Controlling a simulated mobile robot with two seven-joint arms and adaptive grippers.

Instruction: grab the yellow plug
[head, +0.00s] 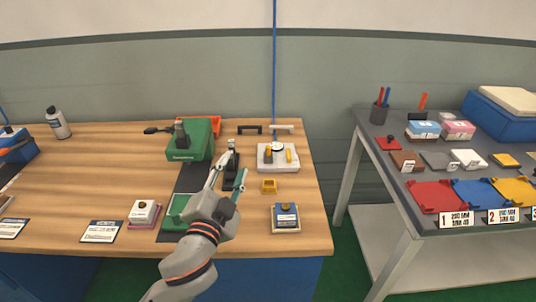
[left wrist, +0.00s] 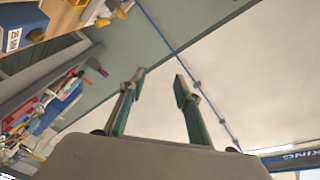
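A small upright yellow piece (head: 289,156) stands on the right side of a white square fixture (head: 265,161), near the right end of the wooden table. A separate low yellow block (head: 268,186) sits on the wood in front of the fixture. I cannot tell for sure which of these is the plug. My left gripper (head: 228,174) is open and empty, left of both yellow pieces and above the table. In the left wrist view its fingers (left wrist: 160,85) are apart, with wall and ceiling beyond them. My right gripper is not in view.
A green machine (head: 190,140) stands behind my left gripper. A blue-and-white box with a yellow top (head: 285,218) sits at the front right of the wooden table (head: 110,175). A grey table (head: 400,183) with coloured trays stands to the right, across a gap.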

